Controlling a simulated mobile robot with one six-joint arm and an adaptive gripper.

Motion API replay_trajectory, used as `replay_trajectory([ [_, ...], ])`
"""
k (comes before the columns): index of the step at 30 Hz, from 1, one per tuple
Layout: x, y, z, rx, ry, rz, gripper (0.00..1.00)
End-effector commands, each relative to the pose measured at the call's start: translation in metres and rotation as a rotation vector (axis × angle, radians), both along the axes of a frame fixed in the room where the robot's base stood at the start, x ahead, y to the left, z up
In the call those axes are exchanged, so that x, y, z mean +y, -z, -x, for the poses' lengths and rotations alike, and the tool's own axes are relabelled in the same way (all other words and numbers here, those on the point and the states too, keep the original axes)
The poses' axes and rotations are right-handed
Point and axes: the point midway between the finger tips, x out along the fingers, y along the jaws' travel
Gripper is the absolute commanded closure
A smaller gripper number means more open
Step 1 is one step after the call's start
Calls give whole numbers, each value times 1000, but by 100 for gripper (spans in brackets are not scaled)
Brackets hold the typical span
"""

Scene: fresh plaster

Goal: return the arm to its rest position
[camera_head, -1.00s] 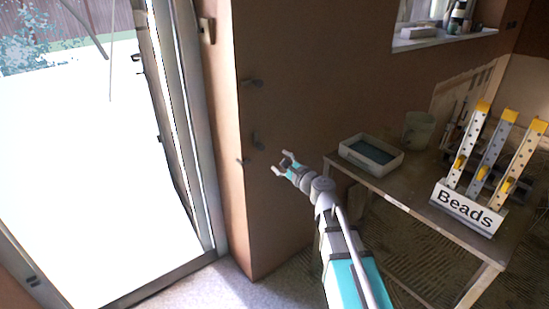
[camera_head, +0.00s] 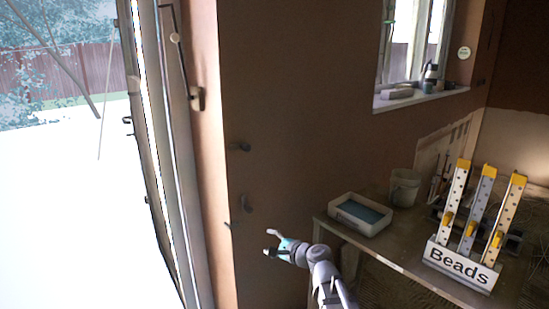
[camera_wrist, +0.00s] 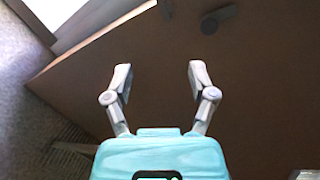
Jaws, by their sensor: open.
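My gripper (camera_head: 272,243) is open and empty in the head view, in the air in front of the brown plastered wall and left of the table. In the wrist view my gripper (camera_wrist: 160,80) shows its two fingers spread wide with nothing between them. My arm comes up from the bottom of the head view.
A table (camera_head: 413,262) at the right holds a white tray (camera_head: 336,214) with blue contents, a bucket (camera_head: 404,187) and a rack labelled Beads (camera_head: 460,266). A brown wall (camera_head: 300,110) stands behind, with hooks. A glazed door (camera_head: 165,150) is at the left.

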Motion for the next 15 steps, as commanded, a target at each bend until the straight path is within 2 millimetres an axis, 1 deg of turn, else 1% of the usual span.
replay_trajectory([
  [1,-2,9,9,-15,-35,77,27],
  [5,-9,35,31,-49,-146,295,27],
  [8,-19,56,48,-62,-236,459,27],
  [11,-32,76,65,-65,-328,617,27],
  [15,-57,103,91,-49,-465,829,27],
])
